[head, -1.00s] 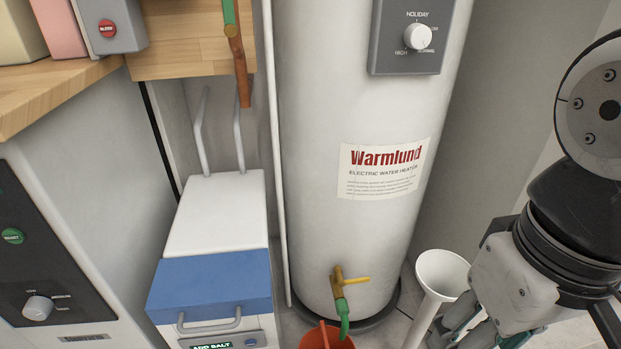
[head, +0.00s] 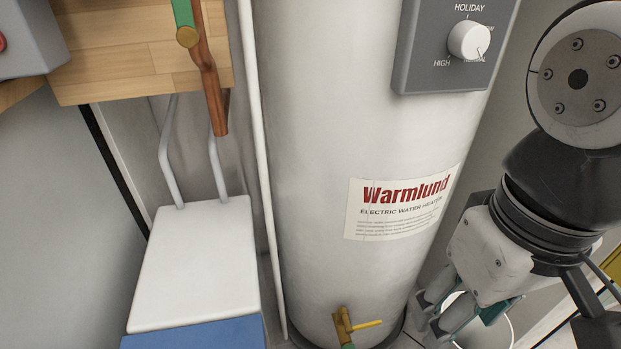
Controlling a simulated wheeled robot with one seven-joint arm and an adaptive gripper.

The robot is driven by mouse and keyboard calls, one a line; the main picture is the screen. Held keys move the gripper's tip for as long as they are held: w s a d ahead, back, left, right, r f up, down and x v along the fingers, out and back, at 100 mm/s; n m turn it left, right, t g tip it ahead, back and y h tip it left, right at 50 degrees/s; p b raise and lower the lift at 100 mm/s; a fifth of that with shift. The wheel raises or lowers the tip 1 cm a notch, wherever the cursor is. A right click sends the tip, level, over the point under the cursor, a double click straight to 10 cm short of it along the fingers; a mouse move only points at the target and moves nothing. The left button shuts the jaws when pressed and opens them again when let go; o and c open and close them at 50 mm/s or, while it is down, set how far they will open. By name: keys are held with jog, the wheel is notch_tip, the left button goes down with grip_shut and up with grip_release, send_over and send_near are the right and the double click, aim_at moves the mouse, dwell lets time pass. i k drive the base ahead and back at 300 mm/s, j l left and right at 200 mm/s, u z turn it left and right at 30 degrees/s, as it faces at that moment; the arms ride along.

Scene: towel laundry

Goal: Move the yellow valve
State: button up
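The yellow valve (head: 367,325) is a small lever on a brass tap at the bottom front of the white water heater (head: 330,130). Its lever points right. The top of a green piece shows below the tap at the lower picture edge. My gripper (head: 437,318) points down at the lower right, to the right of the valve and apart from it. Its fingertips overlap the white funnel-like container, and I cannot tell how far apart they are.
A white and blue box (head: 195,265) stands left of the heater. A white pipe (head: 262,190) runs between them. A wooden counter (head: 140,75) with a hanging brown and green tool (head: 208,75) is at upper left. The white container (head: 497,332) is below my gripper.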

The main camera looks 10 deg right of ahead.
aim_at(348, 329)
jog(key=k+l+u, duration=0.1)
jog(key=k, duration=0.5)
jog(key=l+u, duration=0.5)
jog(key=l, duration=0.65)
